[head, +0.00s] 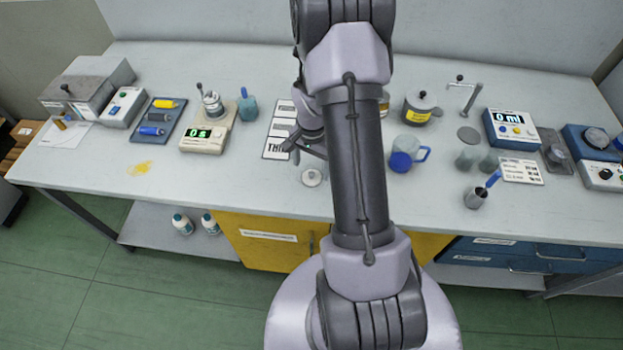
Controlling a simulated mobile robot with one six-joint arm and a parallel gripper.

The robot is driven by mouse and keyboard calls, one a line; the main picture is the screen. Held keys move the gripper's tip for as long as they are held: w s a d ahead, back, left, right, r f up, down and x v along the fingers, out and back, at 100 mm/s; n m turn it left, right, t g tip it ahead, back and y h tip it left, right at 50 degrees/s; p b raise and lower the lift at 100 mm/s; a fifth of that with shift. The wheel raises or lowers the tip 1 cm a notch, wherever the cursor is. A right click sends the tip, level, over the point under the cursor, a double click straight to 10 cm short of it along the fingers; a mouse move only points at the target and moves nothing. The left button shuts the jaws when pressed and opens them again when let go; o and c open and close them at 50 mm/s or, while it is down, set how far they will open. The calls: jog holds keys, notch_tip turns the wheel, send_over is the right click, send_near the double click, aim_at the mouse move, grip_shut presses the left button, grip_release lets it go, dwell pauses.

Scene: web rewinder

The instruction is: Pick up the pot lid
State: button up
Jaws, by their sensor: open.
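A small round pale-grey lid with a knob (312,177) lies flat on the bench near its front edge. A grey pot (421,108) with a yellow label and a side handle stands right of my arm; a dark knob shows on its top, so it seems to be covered. I cannot tell for certain which of the two is the pot lid meant. My gripper (306,151) is open and empty, pointing down just behind and above the small lid, apart from it. My arm hides part of the bench between the lid and the pot.
A blue jug (402,160) stands right of my arm. A printed card (279,130) lies left of my gripper, and a scale (203,138) stands farther left. A grey disc (469,136) lies right of the pot. The bench front left of the lid is mostly clear, apart from a yellow spill (139,167).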

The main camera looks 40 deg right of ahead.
aim_at(311, 173)
notch_tip(311, 173, down, 4)
jog(key=shift+r+b, duration=0.15)
jog(key=shift+b, duration=0.4)
jog(key=shift+r, duration=0.1)
jog(key=shift+a, duration=0.1)
jog(key=c, duration=1.4)
